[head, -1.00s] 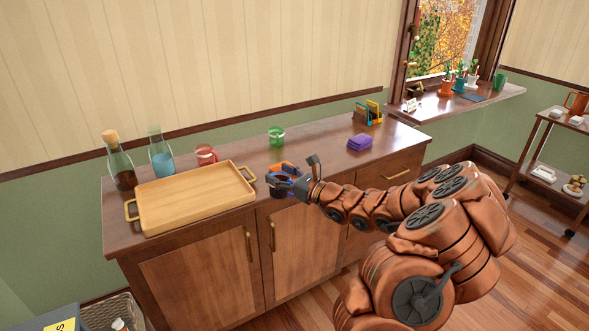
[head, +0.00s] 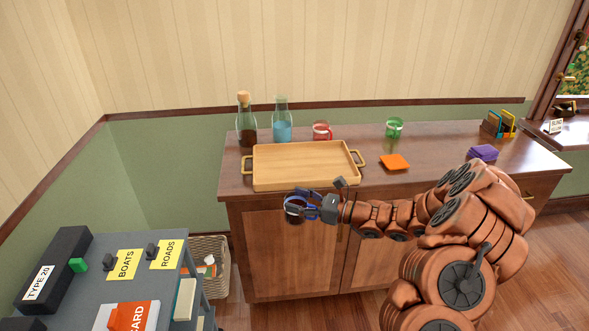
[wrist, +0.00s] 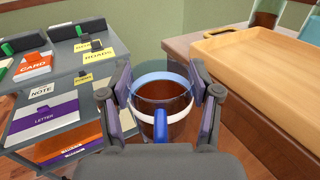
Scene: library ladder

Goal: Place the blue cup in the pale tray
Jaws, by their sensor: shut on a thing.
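The blue cup (wrist: 163,125), clear with a blue rim and blue handle, is between the fingers of my gripper (wrist: 163,88) in the wrist view. My gripper is shut on it and holds it upright. In the head view my gripper (head: 305,207) and the cup (head: 292,209) are in front of the sideboard, just below the tray's front edge in the picture. The pale wooden tray (head: 305,184) lies on the sideboard top, with a brass handle at each end, and is empty. It also shows at the upper right of the wrist view (wrist: 245,82).
Behind the tray stand a dark corked bottle (head: 246,125), a bottle of blue liquid (head: 282,127) and a red cup (head: 322,131). An orange coaster (head: 395,161), green cup (head: 394,128) and purple stack (head: 483,152) are further right. A grey cart (head: 110,260) and wicker basket (head: 213,262) stand left.

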